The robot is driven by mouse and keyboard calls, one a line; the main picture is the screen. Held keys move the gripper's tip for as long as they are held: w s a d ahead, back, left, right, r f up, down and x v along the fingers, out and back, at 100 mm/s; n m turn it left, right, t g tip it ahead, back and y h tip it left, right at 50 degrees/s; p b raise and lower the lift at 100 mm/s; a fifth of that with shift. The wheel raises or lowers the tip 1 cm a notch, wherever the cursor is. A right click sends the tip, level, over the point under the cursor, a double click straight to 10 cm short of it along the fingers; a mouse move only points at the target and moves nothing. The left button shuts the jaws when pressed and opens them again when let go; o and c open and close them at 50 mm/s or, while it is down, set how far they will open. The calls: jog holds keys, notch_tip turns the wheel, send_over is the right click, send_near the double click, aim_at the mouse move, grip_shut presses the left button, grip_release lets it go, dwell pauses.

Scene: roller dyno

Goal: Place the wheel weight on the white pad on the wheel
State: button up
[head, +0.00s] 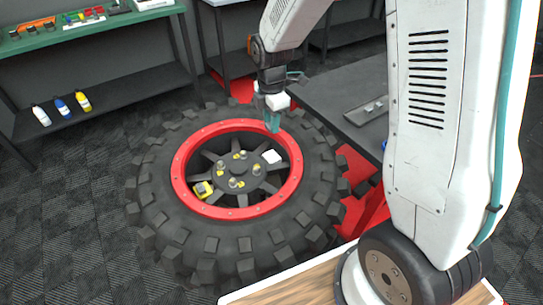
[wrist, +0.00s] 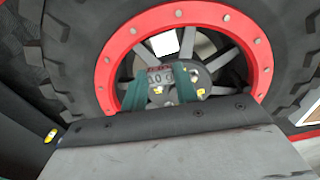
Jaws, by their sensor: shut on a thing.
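The large wheel (head: 237,215) lies flat, with a black knobbly tyre, a red rim ring and grey spokes. The white pad (head: 272,156) is on the wheel inside the red ring, on the right; it also shows near the top of the wrist view (wrist: 165,42). My gripper (head: 272,124) is above the far right part of the ring. In the wrist view its teal fingers (wrist: 160,88) are shut on the wheel weight (wrist: 160,78), a small grey block with markings and a reddish edge. The weight is apart from the pad. Its underside is hidden.
Several studs stand around the hub (head: 238,170). A dark table (head: 350,98) is at the right. A green-topped bench (head: 90,30) with bottles below is at the left.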

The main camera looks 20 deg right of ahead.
aim_at(272, 156)
jog(key=shift+s+f+n, duration=0.15)
jog(key=shift+s+n, duration=0.2)
jog(key=shift+n, duration=0.05)
jog(key=shift+s+a+f, duration=0.1)
jog(key=shift+s+f, duration=0.05)
jog(key=shift+f, duration=0.15)
notch_tip(272, 156, down, 10)
jog(key=shift+r, duration=0.25)
jog(key=o, duration=1)
jog(key=shift+f, duration=0.15)
